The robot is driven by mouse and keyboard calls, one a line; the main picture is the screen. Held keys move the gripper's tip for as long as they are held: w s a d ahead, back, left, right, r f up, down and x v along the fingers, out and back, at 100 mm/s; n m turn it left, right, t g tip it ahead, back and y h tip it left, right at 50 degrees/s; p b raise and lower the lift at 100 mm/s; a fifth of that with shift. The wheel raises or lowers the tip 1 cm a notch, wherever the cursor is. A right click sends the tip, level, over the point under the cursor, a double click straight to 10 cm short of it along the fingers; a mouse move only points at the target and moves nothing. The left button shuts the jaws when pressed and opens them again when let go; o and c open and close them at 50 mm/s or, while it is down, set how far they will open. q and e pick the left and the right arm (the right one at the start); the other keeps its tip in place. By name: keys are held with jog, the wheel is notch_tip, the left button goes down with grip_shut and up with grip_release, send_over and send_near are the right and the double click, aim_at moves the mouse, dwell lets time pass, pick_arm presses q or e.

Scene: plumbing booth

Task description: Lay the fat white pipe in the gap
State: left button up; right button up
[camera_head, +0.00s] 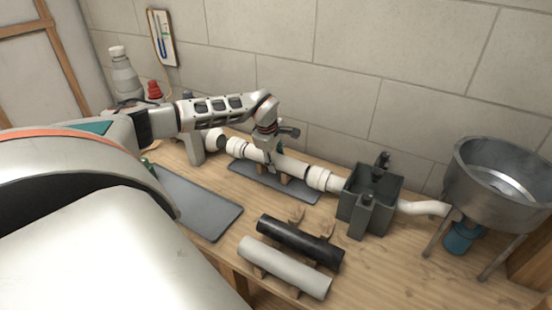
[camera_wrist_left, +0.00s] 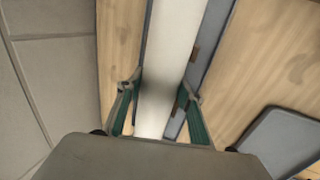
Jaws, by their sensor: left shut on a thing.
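The fat white pipe (camera_head: 292,167) lies in line between two white couplings, the left one (camera_head: 238,148) and the right one (camera_head: 319,178), over a grey mat. My left gripper (camera_head: 271,162) reaches down from above and is shut on the pipe near its middle. In the left wrist view the white pipe (camera_wrist_left: 168,60) runs between the two green-lined fingers (camera_wrist_left: 160,105). Whether its ends touch the couplings I cannot tell. My right gripper is not in view.
A black pipe (camera_head: 300,241) and a light grey pipe (camera_head: 284,267) lie on wooden rests in front. A dark grey tank (camera_head: 371,200) stands right of the line, then a metal basin (camera_head: 500,180). A grey tray (camera_head: 195,200) lies at left. A bottle (camera_head: 124,75) stands behind.

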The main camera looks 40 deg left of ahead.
pick_arm(q)
jog(key=o, duration=1.2)
jog(key=shift+o, duration=0.2)
jog(key=v, duration=1.2)
